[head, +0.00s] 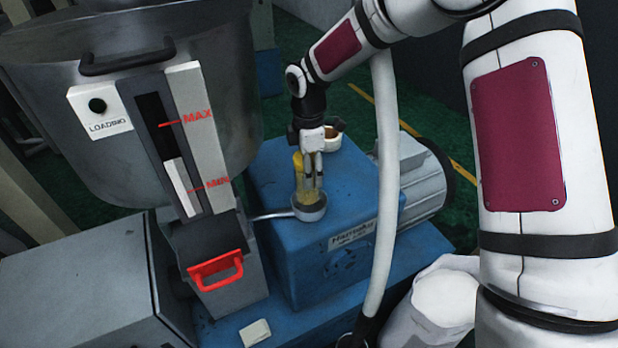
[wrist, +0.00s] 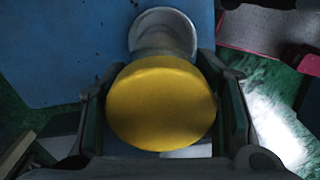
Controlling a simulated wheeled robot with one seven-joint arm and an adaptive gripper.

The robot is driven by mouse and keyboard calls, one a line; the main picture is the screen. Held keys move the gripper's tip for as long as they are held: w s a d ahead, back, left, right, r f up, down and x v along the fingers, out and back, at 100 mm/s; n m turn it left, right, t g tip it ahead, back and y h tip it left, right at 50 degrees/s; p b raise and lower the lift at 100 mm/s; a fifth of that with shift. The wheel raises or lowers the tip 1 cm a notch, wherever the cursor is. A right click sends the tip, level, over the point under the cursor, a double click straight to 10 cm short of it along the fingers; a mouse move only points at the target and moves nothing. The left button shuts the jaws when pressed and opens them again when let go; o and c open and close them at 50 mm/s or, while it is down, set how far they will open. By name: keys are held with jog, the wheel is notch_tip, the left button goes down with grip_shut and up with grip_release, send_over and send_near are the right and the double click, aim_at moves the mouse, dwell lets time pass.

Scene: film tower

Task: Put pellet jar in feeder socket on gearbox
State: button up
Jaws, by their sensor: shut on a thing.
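The pellet jar has a yellow lid (head: 297,160) and a clear body with yellowish pellets (head: 306,194). My gripper (head: 312,182) is shut on it from above. In the wrist view, the round yellow lid (wrist: 162,103) fills the space between the two fingers, and the clear body shows behind it. The feeder socket is a grey cup (head: 309,211) on the blue gearbox (head: 270,185). The jar's lower end is at or just inside the cup; I cannot tell whether it is seated. The cup's rim (wrist: 163,18) shows beyond the lid in the wrist view.
A large grey hopper (head: 60,110) with a LOADING and MAX/MIN gauge panel stands left. A red handle (head: 215,270) is below it. A grey motor (head: 415,180) is right of the gearbox. A white sack (head: 440,300) and a pale hose (head: 382,200) are at the right.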

jog(key=shift+s+f, duration=0.2)
jog(key=shift+f, duration=1.15)
jog(key=shift+f, duration=0.15)
jog(key=o, duration=1.4)
